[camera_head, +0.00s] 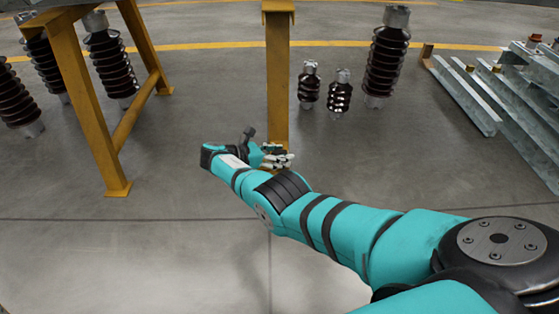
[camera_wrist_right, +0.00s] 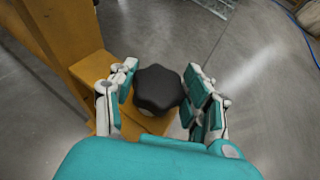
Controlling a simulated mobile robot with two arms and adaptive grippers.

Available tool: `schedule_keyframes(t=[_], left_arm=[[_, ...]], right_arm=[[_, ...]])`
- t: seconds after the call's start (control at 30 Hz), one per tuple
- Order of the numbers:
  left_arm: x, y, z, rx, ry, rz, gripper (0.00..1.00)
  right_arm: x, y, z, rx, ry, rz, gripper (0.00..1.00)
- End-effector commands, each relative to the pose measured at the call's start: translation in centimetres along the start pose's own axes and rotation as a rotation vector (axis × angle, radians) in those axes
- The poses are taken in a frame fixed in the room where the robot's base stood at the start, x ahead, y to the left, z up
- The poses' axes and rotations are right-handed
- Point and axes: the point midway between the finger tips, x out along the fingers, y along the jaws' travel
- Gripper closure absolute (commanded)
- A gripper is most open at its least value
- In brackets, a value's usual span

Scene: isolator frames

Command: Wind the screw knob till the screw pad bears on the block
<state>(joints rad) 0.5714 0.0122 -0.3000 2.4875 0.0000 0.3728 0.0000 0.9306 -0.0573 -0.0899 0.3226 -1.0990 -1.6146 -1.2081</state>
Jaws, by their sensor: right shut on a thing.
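The black lobed screw knob (camera_wrist_right: 157,90) shows in the right wrist view, beside the foot of a yellow steel post. My right gripper (camera_wrist_right: 161,80) is shut on the knob, with one teal-padded finger on each side of it. In the head view my right gripper (camera_head: 274,158) is low in front of the yellow post (camera_head: 278,85), and the knob is hidden there. The screw pad and the block cannot be made out in either view. My left gripper is not in view.
A yellow trestle (camera_head: 90,105) stands at the left. Dark ribbed insulators (camera_head: 386,60) stand on the floor at the back, with more at the far left. Galvanised steel sections (camera_head: 500,110) lie at the right. The grey floor (camera_head: 120,250) in front is clear.

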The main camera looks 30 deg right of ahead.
Motion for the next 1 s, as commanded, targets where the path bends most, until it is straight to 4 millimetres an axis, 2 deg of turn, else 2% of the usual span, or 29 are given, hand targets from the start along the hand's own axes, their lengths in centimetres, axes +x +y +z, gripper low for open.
schedule_keyframes(t=[0.5, 0.53, 0.7, 1.0], left_arm=[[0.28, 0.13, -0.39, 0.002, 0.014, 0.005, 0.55], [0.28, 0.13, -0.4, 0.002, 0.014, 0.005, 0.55], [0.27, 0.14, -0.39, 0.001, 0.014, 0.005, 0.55], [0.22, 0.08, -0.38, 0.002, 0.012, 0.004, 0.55]], right_arm=[[0.16, 0.05, 0.25, 0.009, -0.004, -0.014, 0.84], [0.17, 0.05, 0.25, 0.009, -0.004, -0.014, 0.48], [0.11, 0.04, 0.18, 0.008, -0.003, -0.013, 0.27], [-0.22, 0.04, 0.09, 0.007, -0.001, -0.012, 0.27]])
